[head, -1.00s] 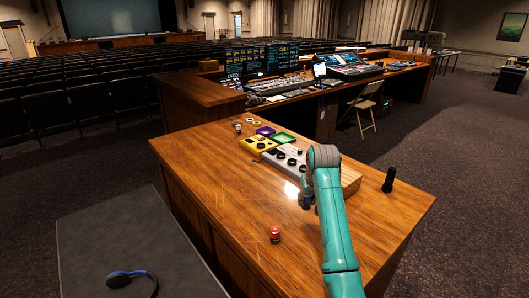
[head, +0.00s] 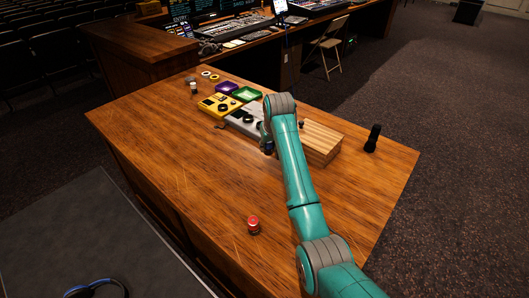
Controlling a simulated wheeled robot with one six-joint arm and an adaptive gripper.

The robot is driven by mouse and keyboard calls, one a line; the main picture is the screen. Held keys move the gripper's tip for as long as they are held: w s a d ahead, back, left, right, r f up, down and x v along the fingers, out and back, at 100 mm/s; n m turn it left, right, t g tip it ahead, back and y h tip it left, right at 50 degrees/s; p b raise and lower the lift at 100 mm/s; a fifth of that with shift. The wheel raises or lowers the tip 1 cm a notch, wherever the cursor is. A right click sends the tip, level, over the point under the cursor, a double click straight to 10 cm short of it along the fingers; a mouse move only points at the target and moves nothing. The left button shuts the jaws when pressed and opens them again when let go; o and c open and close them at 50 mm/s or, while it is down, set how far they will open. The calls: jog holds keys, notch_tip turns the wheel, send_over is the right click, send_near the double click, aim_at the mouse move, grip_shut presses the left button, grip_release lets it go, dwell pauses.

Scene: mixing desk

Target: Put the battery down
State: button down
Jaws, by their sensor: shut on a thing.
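My gripper (head: 267,146) is small and dark in the head view, mostly hidden at the end of my teal arm. It is over the wooden desk (head: 170,150), by the near edge of a grey box with dark round knobs (head: 241,121). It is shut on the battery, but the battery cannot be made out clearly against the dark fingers. I cannot tell whether the battery touches the desk.
A wooden block (head: 322,138) lies right of my arm, with a black upright object (head: 373,138) beyond it. A red cylinder (head: 253,225) stands nearer. A yellow box (head: 219,104), purple tray (head: 227,88) and green tray (head: 247,93) are behind. The desk's left side is clear.

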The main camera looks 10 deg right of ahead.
aim_at(270, 152)
jog(key=shift+f, duration=2.55)
jog(key=shift+f, duration=0.1)
jog(key=c, duration=0.8)
grip_release()
jog(key=v, duration=1.2)
jog(key=shift+s, duration=0.15)
